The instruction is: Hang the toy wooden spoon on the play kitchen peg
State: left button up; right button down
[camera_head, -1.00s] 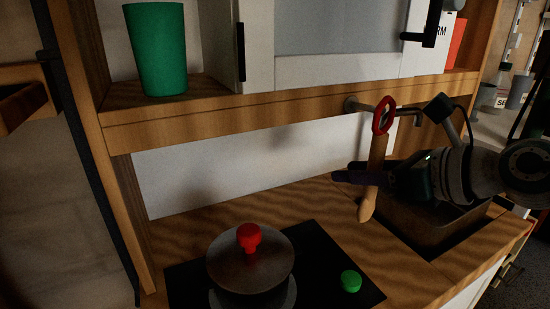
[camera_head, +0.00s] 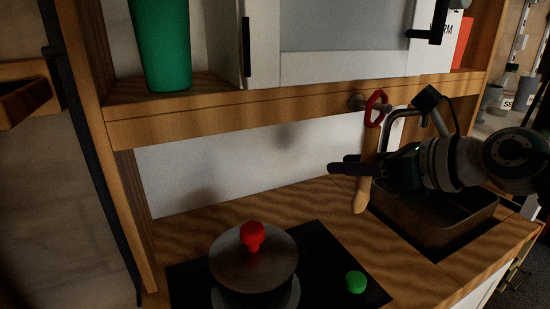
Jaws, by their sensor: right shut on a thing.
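The toy wooden spoon (camera_head: 361,195) hangs nearly upright, its red ring (camera_head: 370,120) at the top and its wooden end at the bottom. My right gripper (camera_head: 352,168) comes in from the right and is shut on the spoon's handle below the ring. The peg (camera_head: 355,101) sticks out from the front of the wooden shelf edge. My left gripper is not in view.
A pot (camera_head: 254,265) with a red knob stands on the black hob (camera_head: 330,260), beside a green knob (camera_head: 356,282). A sink (camera_head: 450,215) with a tap lies under my right arm. A green cup (camera_head: 163,45) stands on the shelf (camera_head: 250,118).

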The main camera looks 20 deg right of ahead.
jog(key=shift+w+f, duration=0.1)
jog(key=shift+w, duration=0.05)
dwell(0.5)
jog(key=shift+w+f+b, duration=0.2)
jog(key=shift+w+b, duration=0.1)
jog(key=shift+b, duration=0.1)
jog(key=shift+w+f, duration=0.2)
jog(key=shift+w, duration=0.05)
dwell(0.4)
jog(key=shift+f+b, duration=0.1)
jog(key=shift+b, duration=0.2)
dwell(0.4)
jog(key=shift+c, duration=2.1)
grip_release()
